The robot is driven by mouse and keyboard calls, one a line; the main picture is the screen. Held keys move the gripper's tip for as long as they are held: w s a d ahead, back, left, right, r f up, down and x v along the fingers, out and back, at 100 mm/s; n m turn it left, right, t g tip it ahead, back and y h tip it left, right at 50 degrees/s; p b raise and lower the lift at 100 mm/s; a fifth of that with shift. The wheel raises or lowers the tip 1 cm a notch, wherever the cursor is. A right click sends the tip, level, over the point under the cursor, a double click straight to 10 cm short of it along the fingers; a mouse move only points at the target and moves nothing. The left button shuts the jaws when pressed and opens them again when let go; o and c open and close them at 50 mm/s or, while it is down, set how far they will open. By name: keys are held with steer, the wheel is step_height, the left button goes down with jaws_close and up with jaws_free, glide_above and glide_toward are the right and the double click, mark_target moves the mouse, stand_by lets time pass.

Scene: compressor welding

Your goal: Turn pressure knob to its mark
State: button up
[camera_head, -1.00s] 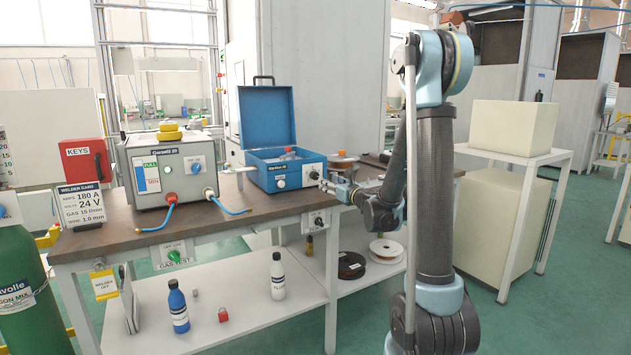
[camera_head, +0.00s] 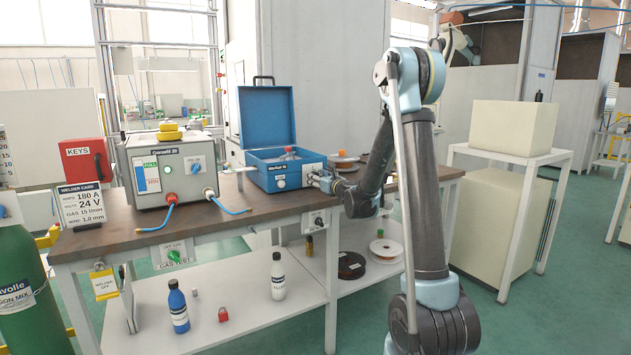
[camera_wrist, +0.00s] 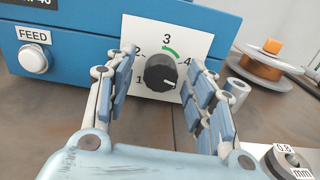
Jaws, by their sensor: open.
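The pressure knob (camera_wrist: 160,72) is black and round, on a white dial plate (camera_wrist: 199,42) on the front of the blue box (camera_wrist: 75,50). The plate shows numbers 1 to 4 and a green curved mark (camera_wrist: 171,52) under the 3. A pale pointer line on the knob appears to face lower right. My gripper (camera_wrist: 165,82) is open, with one finger on each side of the knob; I cannot tell whether they touch it. In the head view, my gripper (camera_head: 318,180) is at the box's front right, hiding the knob. The blue box (camera_head: 272,180) has its lid raised.
A FEED button (camera_wrist: 34,36) is left on the box front. An orange-topped spool (camera_wrist: 270,62) stands right of the box. A grey welder unit (camera_head: 168,175) stands left on the brown bench (camera_head: 215,222). A small 0.8 mm labelled part (camera_wrist: 290,160) is at lower right.

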steer(key=shift+c, duration=0.4)
steer(key=c, duration=1)
steer(key=shift+a, duration=0.25)
steer(key=shift+d, duration=0.2)
steer(key=shift+s+n, duration=0.1)
steer(key=shift+n, duration=0.3)
steer(key=n, duration=0.6)
steer(key=shift+n, duration=0.3)
steer(key=n, duration=0.4)
steer(key=shift+s+n, duration=0.1)
steer(key=shift+n, duration=2.1)
